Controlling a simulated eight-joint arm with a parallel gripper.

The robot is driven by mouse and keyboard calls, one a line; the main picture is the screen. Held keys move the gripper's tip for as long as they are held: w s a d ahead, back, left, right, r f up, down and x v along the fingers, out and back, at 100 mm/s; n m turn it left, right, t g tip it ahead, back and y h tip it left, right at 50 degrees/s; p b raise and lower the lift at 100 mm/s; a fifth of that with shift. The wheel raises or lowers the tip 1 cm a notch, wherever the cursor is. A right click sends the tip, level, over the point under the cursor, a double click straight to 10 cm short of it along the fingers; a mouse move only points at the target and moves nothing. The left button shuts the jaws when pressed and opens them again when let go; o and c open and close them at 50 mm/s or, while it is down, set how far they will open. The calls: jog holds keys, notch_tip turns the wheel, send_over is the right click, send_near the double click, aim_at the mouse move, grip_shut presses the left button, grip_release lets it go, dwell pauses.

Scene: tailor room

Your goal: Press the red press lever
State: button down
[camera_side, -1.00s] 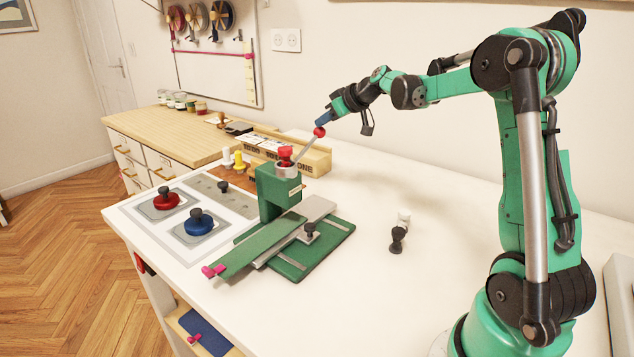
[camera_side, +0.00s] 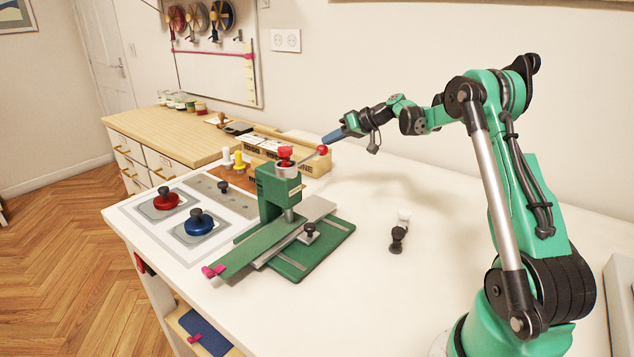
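The green press (camera_side: 276,196) stands on the white table, with a red knob (camera_side: 285,153) on top. Its lever (camera_side: 308,158) is a thin rod that slopes up to the right from the press head and ends in a red ball (camera_side: 322,149). My gripper (camera_side: 330,138) is just above and right of the ball, very close to it; I cannot tell whether they touch. Its blue-grey fingers look like one narrow piece, so I cannot tell whether they are open or shut. A silver ram (camera_side: 289,214) shows below the press head.
A red-topped stamp (camera_side: 166,199) and a blue-topped stamp (camera_side: 199,222) sit left of the press. A wooden box (camera_side: 318,163) is behind it. A small black and white piece (camera_side: 399,236) stands at right. The table between it and my arm is clear.

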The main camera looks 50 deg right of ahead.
jog(key=w+r+v, duration=0.1)
jog(key=r+v, duration=0.1)
jog(key=v, duration=1)
jog(key=shift+d+r, duration=0.35)
jog(key=shift+r, duration=0.05)
